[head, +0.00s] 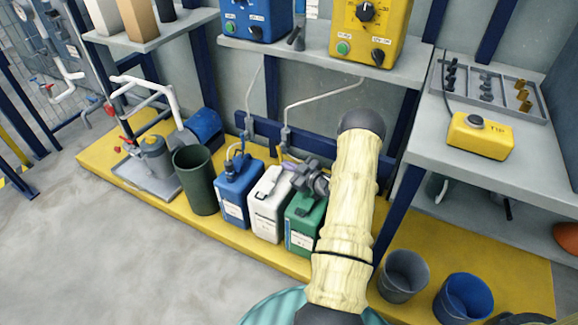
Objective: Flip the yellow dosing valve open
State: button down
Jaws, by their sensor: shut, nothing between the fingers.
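A yellow dosing unit (372,28) with a black dial and a green button stands on the wall shelf at the top. A pale dosing line (325,97) runs from below the shelf down to a small grey fitting (285,134) on the wall behind the white canister. My gripper (291,170) is shut and empty, above the white canister (268,204) and beside the green canister's (303,228) top.
A blue canister (238,192) and a dark green bin (194,180) stand left on the yellow platform (105,157). A blue dosing unit (257,17) is on the shelf. Right are a bench with a yellow box (480,136) and two buckets (404,275) below. The grey floor at left is clear.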

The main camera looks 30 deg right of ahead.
notch_tip(320, 180, up, 10)
jog(key=p, duration=0.4)
dwell(0.5)
